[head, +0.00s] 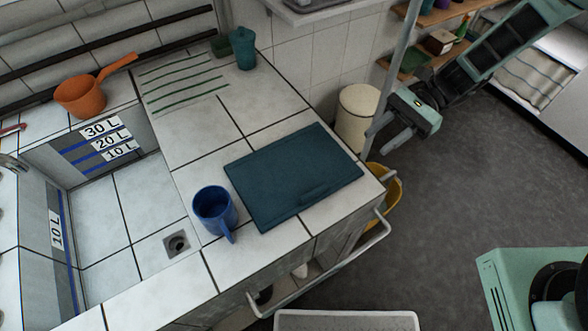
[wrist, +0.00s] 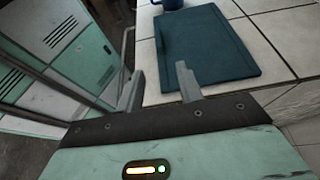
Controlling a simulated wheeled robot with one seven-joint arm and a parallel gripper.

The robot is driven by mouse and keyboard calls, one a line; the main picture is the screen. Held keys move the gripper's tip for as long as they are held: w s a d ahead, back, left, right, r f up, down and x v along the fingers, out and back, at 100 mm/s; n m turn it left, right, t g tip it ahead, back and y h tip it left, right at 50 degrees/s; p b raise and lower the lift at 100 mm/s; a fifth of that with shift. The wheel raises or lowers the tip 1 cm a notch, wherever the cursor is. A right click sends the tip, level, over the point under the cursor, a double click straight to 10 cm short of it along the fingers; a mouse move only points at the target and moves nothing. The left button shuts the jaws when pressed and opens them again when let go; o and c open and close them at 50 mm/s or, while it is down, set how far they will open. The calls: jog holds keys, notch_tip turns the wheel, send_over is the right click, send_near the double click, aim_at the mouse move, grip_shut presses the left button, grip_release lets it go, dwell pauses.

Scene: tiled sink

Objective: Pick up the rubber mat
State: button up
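The rubber mat (head: 290,173) is a flat dark teal rectangle lying on the white tiled counter beside the sink. It also shows in the wrist view (wrist: 207,45), beyond my fingertips. My gripper (head: 374,137) is past the counter's right edge in the head view, apart from the mat. In the wrist view my gripper (wrist: 158,85) has its two fingers spread with nothing between them. The right fingertip overlaps the mat's near edge in that view, but I cannot tell that they touch.
A blue mug (head: 215,211) stands close to the mat's left side, by the sink basin. An orange pot (head: 82,97) and a teal cup (head: 243,48) stand further back. A metal rail (head: 330,272) runs along the counter front. A pale bin (head: 357,113) and a yellow bucket (head: 383,196) stand beside the counter.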

jog(key=p, duration=0.2)
send_near(319, 188)
jog(key=shift+x, duration=1.15)
jog(key=shift+p+x, duration=1.35)
jog(key=shift+x, duration=1.6)
jog(key=shift+c, duration=0.3)
grip_shut()
